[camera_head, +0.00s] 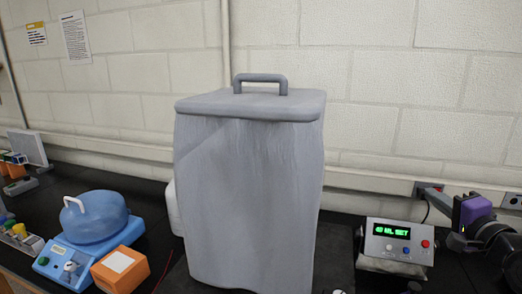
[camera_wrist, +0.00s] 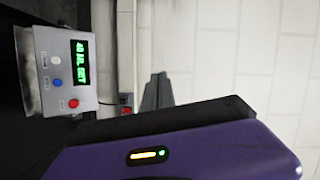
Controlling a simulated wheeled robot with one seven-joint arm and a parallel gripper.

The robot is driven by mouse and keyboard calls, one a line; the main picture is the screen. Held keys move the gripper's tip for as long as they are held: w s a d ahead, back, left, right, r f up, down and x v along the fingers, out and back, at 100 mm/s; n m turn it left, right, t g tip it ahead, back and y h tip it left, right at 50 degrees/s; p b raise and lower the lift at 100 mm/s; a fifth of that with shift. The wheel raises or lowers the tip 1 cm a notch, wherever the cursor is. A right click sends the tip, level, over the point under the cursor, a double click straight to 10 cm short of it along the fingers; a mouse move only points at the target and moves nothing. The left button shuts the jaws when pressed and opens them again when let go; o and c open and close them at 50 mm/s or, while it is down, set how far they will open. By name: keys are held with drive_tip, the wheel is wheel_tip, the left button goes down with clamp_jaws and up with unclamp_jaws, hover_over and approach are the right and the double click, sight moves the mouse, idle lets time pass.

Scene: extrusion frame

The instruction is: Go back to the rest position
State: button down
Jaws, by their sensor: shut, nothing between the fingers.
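My gripper (camera_wrist: 157,80) shows in the wrist view as dark grey fingers beyond my purple and black wrist housing. The fingers are together with nothing between them. In the head view my purple and black wrist is at the far right, in front of the wall and to the right of the grey control box (camera_head: 396,243). The control box has a green display reading "40 ML SET" and also shows in the wrist view (camera_wrist: 55,75), turned sideways. My gripper is apart from it.
A tall grey lidded container (camera_head: 250,190) stands mid-bench. To its left are a blue device (camera_head: 95,225), an orange box (camera_head: 120,268) and a rack of small bottles (camera_head: 20,238). A pale block wall (camera_head: 390,90) with outlets along a rail (camera_head: 370,180) closes the back.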

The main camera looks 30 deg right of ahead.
drive_tip(key=s+a+f+n+h+b, duration=0.15)
drive_tip(key=a+f+n, duration=0.4)
drive_tip(key=a, duration=0.75)
drive_tip(key=s+a+f+n+h+b, duration=0.1)
drive_tip(key=s+a+f+n+h, duration=0.15)
drive_tip(key=a+f, duration=0.8)
drive_tip(key=s+a+f+n+y+b, duration=0.1)
drive_tip(key=s+a+f+n+y, duration=0.4)
drive_tip(key=s+a, duration=0.3)
drive_tip(key=s+a+f+n+y+b, duration=0.1)
drive_tip(key=s+a+f+n+y, duration=0.4)
drive_tip(key=a, duration=0.8)
drive_tip(key=s+n+y, duration=0.2)
drive_tip(key=s+n, duration=0.1)
drive_tip(key=shift+s+y, duration=0.25)
drive_tip(key=shift+y, duration=0.05)
drive_tip(key=shift+r, duration=0.1)
